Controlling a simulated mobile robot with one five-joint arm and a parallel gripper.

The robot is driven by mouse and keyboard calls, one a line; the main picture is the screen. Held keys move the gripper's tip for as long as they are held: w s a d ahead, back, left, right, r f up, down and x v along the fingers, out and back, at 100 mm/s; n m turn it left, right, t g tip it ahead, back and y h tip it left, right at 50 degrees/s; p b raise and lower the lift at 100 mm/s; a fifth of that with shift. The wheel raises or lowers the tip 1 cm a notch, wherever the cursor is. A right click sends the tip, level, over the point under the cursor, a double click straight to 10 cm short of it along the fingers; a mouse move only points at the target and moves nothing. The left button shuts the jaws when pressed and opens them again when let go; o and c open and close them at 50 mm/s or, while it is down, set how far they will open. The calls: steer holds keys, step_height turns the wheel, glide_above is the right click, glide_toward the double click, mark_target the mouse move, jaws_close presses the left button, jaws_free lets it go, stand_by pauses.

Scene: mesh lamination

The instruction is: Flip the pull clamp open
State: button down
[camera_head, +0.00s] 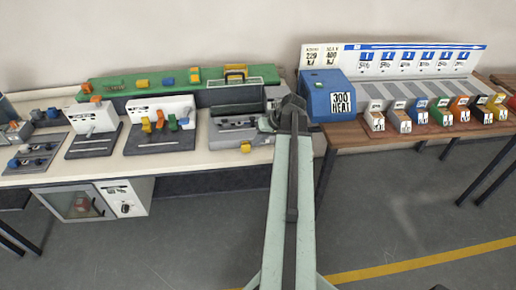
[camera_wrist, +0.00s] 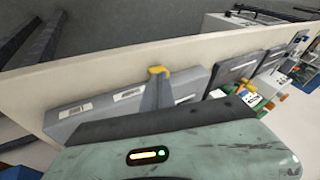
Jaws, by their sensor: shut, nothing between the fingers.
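A grey bench fixture (camera_head: 228,133) stands at the right end of the white bench, with a small yellow handle (camera_head: 245,147) at its front edge. I take this to be the pull clamp, but its lever is too small to read. In the wrist view the fixture (camera_wrist: 85,112) is a long grey block, and the yellow handle (camera_wrist: 158,70) shows at its edge. My gripper (camera_wrist: 156,86) is shut and empty, its grey fingers pointing at the yellow handle. They overlap it in view; I cannot tell whether they touch. My arm hides the fixture's right side in the head view.
A blue box (camera_head: 326,95) marked "300 HEAT" stands close to the right on a wooden table (camera_head: 350,133). Left of the fixture are white-backed stations (camera_head: 160,125) with coloured levers. A green board (camera_head: 150,85) lies behind. Floor in front is clear.

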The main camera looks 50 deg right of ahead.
mark_target(246, 149)
steer(key=s+d+m+t, duration=0.1)
steer(key=s+d, duration=0.4)
steer(key=d, duration=0.2)
steer(key=shift+r+h, duration=0.4)
steer(key=b+x, duration=0.8)
steer(key=x, duration=0.2)
steer(key=shift+f+b, duration=0.2)
steer(key=shift+b, duration=0.15)
steer(key=w+a, duration=0.2)
steer(key=shift+w+a+r, duration=0.1)
steer(key=shift+a+r, duration=0.15)
steer(key=shift+a, duration=0.05)
steer(key=shift+w+a, duration=0.25)
steer(key=shift+w, duration=0.05)
